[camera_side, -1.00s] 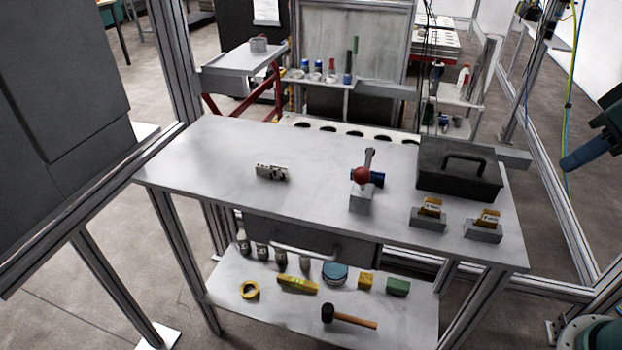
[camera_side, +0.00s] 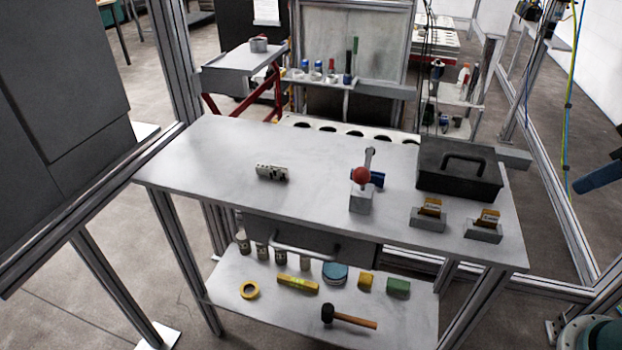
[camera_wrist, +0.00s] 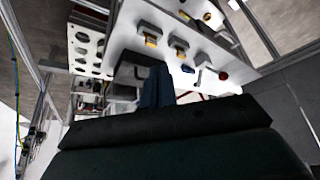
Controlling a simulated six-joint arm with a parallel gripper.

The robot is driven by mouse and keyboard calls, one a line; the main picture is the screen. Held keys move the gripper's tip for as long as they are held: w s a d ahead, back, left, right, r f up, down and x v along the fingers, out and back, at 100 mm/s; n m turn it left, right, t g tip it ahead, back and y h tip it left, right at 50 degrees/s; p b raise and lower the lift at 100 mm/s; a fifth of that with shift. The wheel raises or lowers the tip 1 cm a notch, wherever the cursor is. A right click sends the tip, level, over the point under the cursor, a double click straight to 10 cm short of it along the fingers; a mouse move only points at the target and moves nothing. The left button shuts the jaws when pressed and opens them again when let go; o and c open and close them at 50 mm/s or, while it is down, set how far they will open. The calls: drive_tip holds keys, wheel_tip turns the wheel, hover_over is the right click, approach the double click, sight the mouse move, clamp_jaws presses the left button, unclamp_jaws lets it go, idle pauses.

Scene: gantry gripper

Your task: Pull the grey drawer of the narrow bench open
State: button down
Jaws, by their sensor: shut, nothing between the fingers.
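The narrow bench (camera_side: 215,165) has a pale grey top and stands mid-picture in the side view. Its grey drawer (camera_side: 350,250) hangs under the top, with a light bar handle (camera_side: 303,252) across its front. The drawer looks closed, though the top hides most of it. My gripper (camera_side: 578,188) shows only as blue fingers at the right edge, well away from the drawer and clear of the bench. In the wrist view, my gripper (camera_wrist: 158,72) has its blue fingers together, with nothing between them. I cannot make out the drawer in the wrist view.
On the bench stand a black toolbox (camera_side: 460,168), two grey blocks with yellow tops (camera_side: 430,214), a red-knobbed lever (camera_side: 361,182) and a small pale part (camera_side: 272,172). The lower shelf (camera_side: 225,285) holds several cans, tape and a mallet (camera_side: 348,318). Frame posts stand around.

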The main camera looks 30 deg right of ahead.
drive_tip(key=shift+w, duration=0.1)
drive_tip(key=m+h, duration=0.2)
drive_tip(key=m, duration=0.6)
hover_over(324, 245)
drive_tip(key=s, duration=0.1)
wheel_tip(324, 245, down, 9)
drive_tip(key=s+a+f+g, duration=0.1)
drive_tip(key=f, duration=0.2)
drive_tip(key=s+a+f+g, duration=0.1)
drive_tip(key=f, duration=0.3)
drive_tip(key=s+a+f+m+g, duration=0.1)
drive_tip(key=f, duration=0.2)
drive_tip(key=shift+s+a+f+h, duration=0.1)
drive_tip(key=shift+a+f+h, duration=0.1)
drive_tip(key=shift+h, duration=0.1)
drive_tip(key=shift+x, duration=5)
